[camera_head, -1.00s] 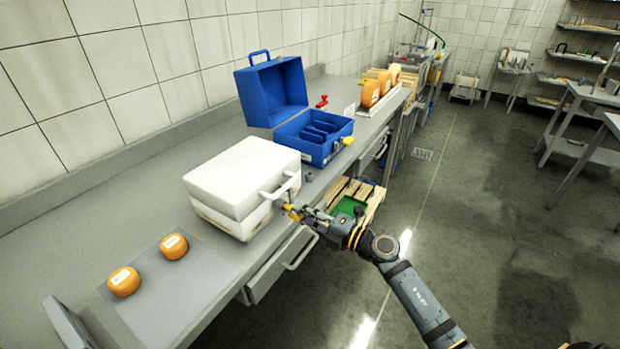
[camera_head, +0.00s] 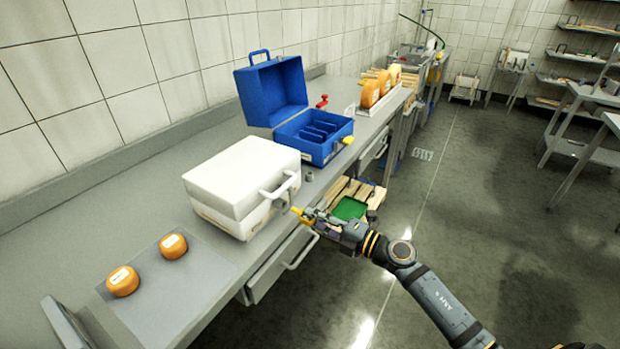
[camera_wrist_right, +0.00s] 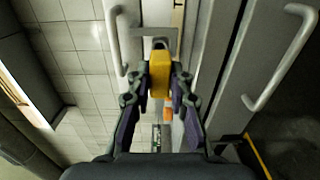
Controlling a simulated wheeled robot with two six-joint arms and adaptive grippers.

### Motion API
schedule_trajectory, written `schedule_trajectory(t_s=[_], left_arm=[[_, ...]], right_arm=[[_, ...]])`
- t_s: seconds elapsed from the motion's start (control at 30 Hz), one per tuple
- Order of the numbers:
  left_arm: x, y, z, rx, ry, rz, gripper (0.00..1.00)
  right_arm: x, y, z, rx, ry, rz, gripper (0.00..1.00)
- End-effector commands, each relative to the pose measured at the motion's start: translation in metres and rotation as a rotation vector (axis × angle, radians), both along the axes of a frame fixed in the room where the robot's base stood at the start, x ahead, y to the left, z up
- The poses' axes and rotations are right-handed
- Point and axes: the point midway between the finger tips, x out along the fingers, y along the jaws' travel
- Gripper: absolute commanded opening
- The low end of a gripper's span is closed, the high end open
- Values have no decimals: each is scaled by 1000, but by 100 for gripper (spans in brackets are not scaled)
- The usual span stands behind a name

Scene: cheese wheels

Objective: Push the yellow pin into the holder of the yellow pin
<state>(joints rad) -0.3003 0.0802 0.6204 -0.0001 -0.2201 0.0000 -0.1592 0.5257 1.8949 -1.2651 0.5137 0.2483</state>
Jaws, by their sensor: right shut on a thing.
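The yellow pin (camera_head: 299,213) is held in my right gripper (camera_head: 309,214), just in front of the white case (camera_head: 240,180). In the right wrist view the yellow pin (camera_wrist_right: 159,72) stands between the two fingers of my right gripper (camera_wrist_right: 161,84), which are shut on it. A grey bracket-like part (camera_wrist_right: 146,36) shows past the pin's far end; I cannot tell whether they touch. I cannot tell which part is the yellow pin's holder. My left gripper is not in view.
The open blue case (camera_head: 320,152), with a yellow part (camera_head: 347,140) at its front, stands behind. A small grey knob (camera_head: 309,177) is on the counter. Two cheese wheels (camera_head: 123,282) lie at the front left. A drawer handle (camera_head: 302,252) juts out below.

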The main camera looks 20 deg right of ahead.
Motion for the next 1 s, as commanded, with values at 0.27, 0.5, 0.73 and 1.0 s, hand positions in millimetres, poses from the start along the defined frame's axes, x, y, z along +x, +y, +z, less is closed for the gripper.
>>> schedule_trajectory(t_s=[0.27,0.5,0.73,1.0], left_arm=[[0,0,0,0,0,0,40],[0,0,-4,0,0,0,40],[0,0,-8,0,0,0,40],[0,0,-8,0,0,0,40]], right_arm=[[-1,-1,0,0,0,0,0],[-10,-7,-2,-4,2,1,0],[-24,-18,-1,-3,2,2,0],[-25,-19,0,0,0,0,0]])
